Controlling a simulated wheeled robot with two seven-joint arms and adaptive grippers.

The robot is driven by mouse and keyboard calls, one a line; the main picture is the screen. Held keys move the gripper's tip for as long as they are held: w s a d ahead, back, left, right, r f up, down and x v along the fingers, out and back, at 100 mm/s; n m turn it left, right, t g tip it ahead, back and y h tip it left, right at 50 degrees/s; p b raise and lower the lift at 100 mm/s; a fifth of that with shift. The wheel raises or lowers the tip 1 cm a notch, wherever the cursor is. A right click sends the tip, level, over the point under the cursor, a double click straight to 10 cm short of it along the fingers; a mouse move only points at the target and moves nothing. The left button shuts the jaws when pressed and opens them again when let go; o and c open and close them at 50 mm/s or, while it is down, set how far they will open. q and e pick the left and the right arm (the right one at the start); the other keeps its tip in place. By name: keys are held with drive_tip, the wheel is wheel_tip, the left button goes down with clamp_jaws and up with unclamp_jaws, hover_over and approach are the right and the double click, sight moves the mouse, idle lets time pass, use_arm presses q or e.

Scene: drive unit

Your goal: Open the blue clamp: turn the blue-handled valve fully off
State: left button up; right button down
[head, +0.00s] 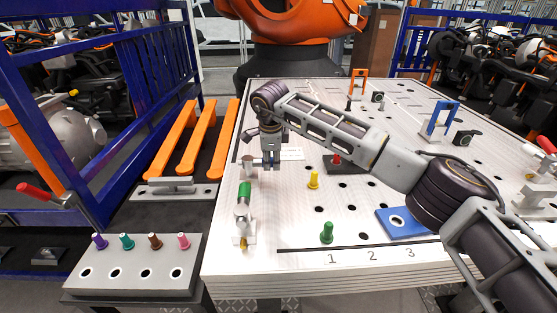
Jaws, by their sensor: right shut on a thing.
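My right arm reaches in from the right, and my right gripper (270,152) points down at the left edge of the white table. It is shut on the handle of a metal valve (250,164). The gripper covers that handle, so I cannot see its blue colour or exact angle. Nearer along the same edge is a second valve with a green handle (245,190). A blue clamp-like bracket (440,117) stands upright at the right back of the table, with a dark round part beside it. My left gripper is not in view.
The white table (290,215) carries a yellow peg (314,180), a green peg (327,232), a blue plate (392,222) and an orange bracket (358,80). A grey block (130,260) with several coloured pegs stands lower left. Orange bars (180,138) lie left of the table.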

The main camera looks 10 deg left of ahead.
drive_tip(key=shift+r, duration=0.1)
idle(0.3)
drive_tip(key=c, duration=1.1)
unclamp_jaws()
drive_tip(key=v, duration=1.2)
